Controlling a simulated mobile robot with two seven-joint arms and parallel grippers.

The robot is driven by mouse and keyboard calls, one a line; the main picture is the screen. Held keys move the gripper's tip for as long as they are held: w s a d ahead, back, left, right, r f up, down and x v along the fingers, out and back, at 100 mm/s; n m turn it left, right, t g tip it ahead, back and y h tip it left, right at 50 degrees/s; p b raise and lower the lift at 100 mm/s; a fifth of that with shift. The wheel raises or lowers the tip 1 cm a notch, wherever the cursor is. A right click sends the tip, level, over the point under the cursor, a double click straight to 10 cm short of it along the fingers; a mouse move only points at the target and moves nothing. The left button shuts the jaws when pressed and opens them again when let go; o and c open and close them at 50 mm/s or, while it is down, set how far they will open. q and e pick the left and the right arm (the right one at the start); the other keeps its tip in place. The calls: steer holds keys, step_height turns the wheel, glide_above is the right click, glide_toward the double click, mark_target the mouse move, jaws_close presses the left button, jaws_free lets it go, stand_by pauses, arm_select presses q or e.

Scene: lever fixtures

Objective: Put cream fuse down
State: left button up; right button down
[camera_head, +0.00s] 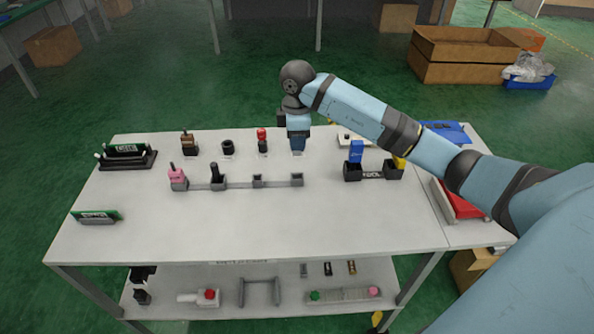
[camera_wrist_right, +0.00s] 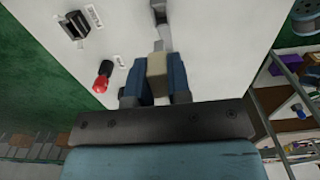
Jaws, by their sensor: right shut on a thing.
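The cream fuse (camera_wrist_right: 156,64) shows in the right wrist view as a pale block between the two blue fingers. My right gripper (camera_head: 298,147) is shut on it above the rear part of the white table; it also shows in the right wrist view (camera_wrist_right: 156,78). In the head view the gripper hides the fuse, and I cannot tell whether the fuse touches the tabletop. My left gripper is not in view.
A grey fixture (camera_head: 238,184) with small sockets stands in front of the gripper, holding a pink part (camera_head: 177,173) and a black part (camera_head: 218,172). A red-topped part (camera_head: 262,138) stands left of the gripper. Dark holders (camera_head: 352,172) stand to the right.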

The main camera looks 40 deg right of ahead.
step_height(320, 180, down, 10)
steer(key=shift+f, duration=0.1)
stand_by(0.4)
steer(key=shift+f, duration=0.15)
steer(key=c, duration=1.1)
jaws_free()
step_height(320, 180, up, 12)
steer(key=shift+r, duration=0.2)
